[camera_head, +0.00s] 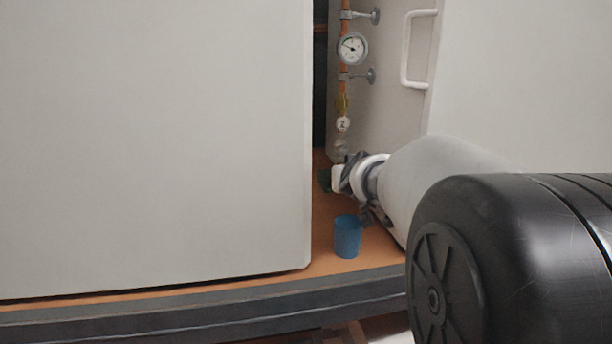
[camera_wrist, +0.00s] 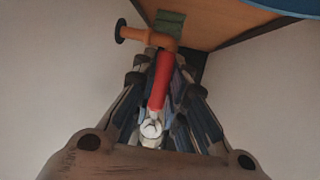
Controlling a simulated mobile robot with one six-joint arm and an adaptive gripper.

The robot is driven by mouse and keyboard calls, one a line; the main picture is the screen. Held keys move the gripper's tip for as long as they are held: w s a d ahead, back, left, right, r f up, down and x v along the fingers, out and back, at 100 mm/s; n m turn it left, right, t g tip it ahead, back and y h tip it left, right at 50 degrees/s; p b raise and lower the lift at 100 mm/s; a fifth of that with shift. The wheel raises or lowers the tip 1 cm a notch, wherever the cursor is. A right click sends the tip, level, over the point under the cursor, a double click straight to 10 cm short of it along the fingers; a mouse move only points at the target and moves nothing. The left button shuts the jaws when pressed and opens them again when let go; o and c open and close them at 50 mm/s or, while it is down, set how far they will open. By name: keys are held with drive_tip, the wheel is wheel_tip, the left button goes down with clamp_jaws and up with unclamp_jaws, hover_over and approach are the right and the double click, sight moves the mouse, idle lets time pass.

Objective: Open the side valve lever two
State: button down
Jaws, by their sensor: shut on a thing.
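In the wrist view a red lever-like bar (camera_wrist: 161,80) runs lengthwise between the two fingers of my gripper (camera_wrist: 166,72). The fingers are shut on it. Its far end meets an orange pipe (camera_wrist: 160,40) with a dark round end. A small white rounded part (camera_wrist: 151,129) sits at the near end of the bar. In the head view my gripper (camera_head: 345,177) is low in the gap between the white panels, below a round white tag marked 2 (camera_head: 343,124) on a vertical copper pipe. The red bar is hidden there.
A pressure gauge (camera_head: 352,48) is higher on the pipe. A white handle (camera_head: 405,50) is on the panel at right. A blue cup (camera_head: 347,237) stands on the orange floor (camera_head: 325,215) close below my gripper. A large white panel (camera_head: 150,140) closes off the left.

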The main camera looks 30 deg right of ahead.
drive_tip(key=shift+f, duration=0.15)
drive_tip(key=c, duration=1.6)
unclamp_jaws()
drive_tip(key=shift+a+y+b, duration=0.1)
drive_tip(key=shift+y+b, duration=0.2)
drive_tip(key=shift+b, duration=0.05)
